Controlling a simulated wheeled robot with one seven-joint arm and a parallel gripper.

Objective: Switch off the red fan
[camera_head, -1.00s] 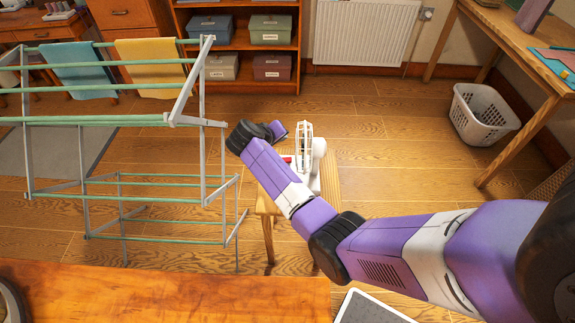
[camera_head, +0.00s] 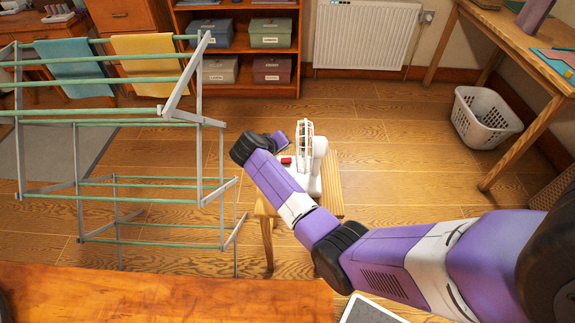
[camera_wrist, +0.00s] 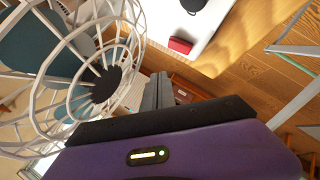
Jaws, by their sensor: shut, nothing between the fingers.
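A small fan (camera_head: 304,143) with a white wire cage and white body stands upright on a small wooden stool (camera_head: 332,190). A red block-like part (camera_head: 286,160) shows at its base, beside my arm. In the wrist view the fan's cage (camera_wrist: 103,83) fills the left side, and the red part (camera_wrist: 181,45) sits on the white base (camera_wrist: 212,30), near a dark oval. My gripper (camera_head: 279,136) is just left of the cage; its dark fingers (camera_wrist: 158,90) are shut and empty, apart from the red part. My arm hides some of the base.
A drying rack (camera_head: 150,183) with towels stands left of my arm. A wooden surface (camera_head: 160,295) lies in front. A white basket (camera_head: 485,117) and a wooden table (camera_head: 510,50) are at right. Floor behind the stool is clear.

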